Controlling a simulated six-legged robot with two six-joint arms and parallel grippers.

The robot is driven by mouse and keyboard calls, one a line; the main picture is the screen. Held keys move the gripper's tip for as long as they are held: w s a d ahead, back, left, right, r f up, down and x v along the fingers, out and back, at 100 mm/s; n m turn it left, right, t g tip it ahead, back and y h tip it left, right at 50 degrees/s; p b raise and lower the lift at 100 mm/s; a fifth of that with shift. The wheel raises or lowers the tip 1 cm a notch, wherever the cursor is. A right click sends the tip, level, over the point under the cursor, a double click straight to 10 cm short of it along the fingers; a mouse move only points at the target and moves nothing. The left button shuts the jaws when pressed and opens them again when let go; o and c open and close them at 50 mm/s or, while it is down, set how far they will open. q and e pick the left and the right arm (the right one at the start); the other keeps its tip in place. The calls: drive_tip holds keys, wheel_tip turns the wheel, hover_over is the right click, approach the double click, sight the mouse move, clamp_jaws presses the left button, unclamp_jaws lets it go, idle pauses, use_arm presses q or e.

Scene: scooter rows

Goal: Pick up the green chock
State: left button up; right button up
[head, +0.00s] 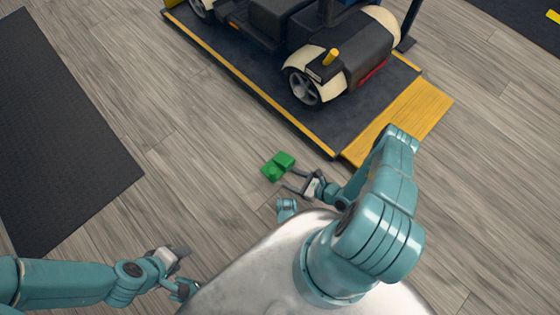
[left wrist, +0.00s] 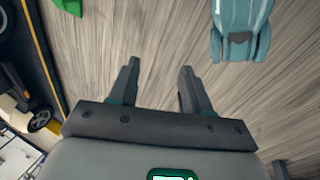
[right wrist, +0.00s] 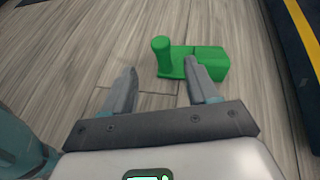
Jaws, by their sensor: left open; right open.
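The green chock (head: 278,166) lies on the wooden floor, a little in front of my body. In the right wrist view the chock (right wrist: 212,62) shows a block with an upright round knob at its left end. My right gripper (head: 287,180) is open and empty, its fingertips close to the near side of the chock. In the right wrist view the right finger overlaps the front of the chock, and I cannot tell whether they touch. My left gripper (head: 190,268) is open and empty at the lower left, away from the chock. A green corner of the chock (left wrist: 68,6) shows in the left wrist view.
A dark platform (head: 240,82) with yellow edges carries a scooter (head: 340,68) behind the chock. A yellow ramp (head: 405,118) joins its right end. A dark mat (head: 60,140) lies at left. The floor between mat and platform is clear.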

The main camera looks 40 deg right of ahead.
drive_tip(key=b+x, duration=0.1)
drive_tip(key=x, duration=0.4)
drive_tip(key=b+x, duration=0.3)
drive_tip(key=x, duration=0.1)
drive_tip(key=shift+w+f, duration=0.2)
drive_tip(key=shift+f, duration=0.1)
drive_tip(key=shift+w+a, duration=0.1)
drive_tip(key=shift+w, duration=0.1)
use_arm(q)
drive_tip(key=shift+t, duration=0.7)
drive_tip(key=w+f, duration=0.2)
drive_tip(key=f, duration=0.1)
drive_tip(key=w+f, duration=0.1)
drive_tip(key=shift+w+a+f, duration=0.2)
drive_tip(key=shift+a+f, duration=0.15)
drive_tip(key=shift+f, duration=0.05)
use_arm(e)
clamp_jaws()
